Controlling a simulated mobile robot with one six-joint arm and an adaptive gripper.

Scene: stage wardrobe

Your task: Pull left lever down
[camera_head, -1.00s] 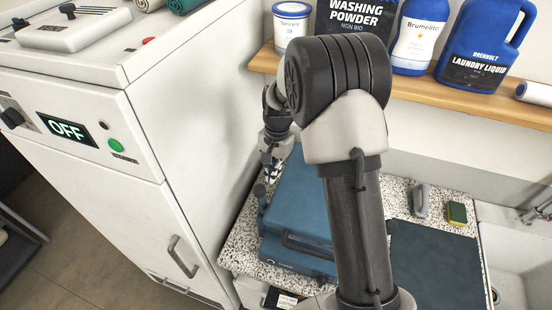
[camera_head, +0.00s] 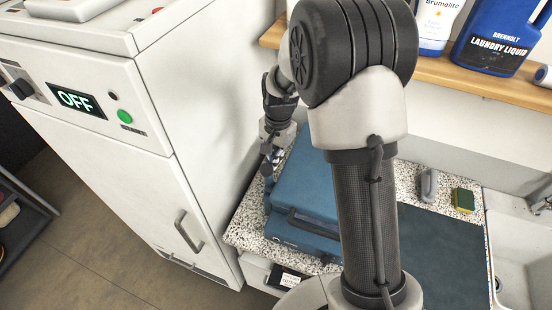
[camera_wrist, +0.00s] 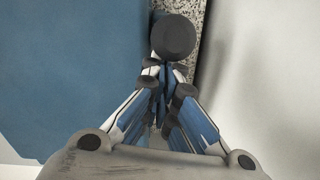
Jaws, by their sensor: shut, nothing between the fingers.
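A blue machine or case (camera_head: 312,190) with a dark front handle sits on the speckled counter; its blue surface also fills the left of the wrist view (camera_wrist: 70,70). A dark round knob (camera_wrist: 174,37), probably the left lever's end, stands beside its left side in the wrist view, just beyond my fingertips. The lever's shaft is hidden. My gripper (camera_head: 270,160) is shut and empty at the case's left side, between it and the white cabinet. In the wrist view my gripper (camera_wrist: 166,75) has its fingertips together close to the knob; I cannot tell whether they touch.
The white cabinet (camera_head: 150,190) with an OFF display stands close on the left, leaving a narrow gap. A wooden shelf (camera_head: 440,62) with bottles is above. A dark mat (camera_head: 445,260), a sponge (camera_head: 464,200) and a sink (camera_head: 520,250) are on the right.

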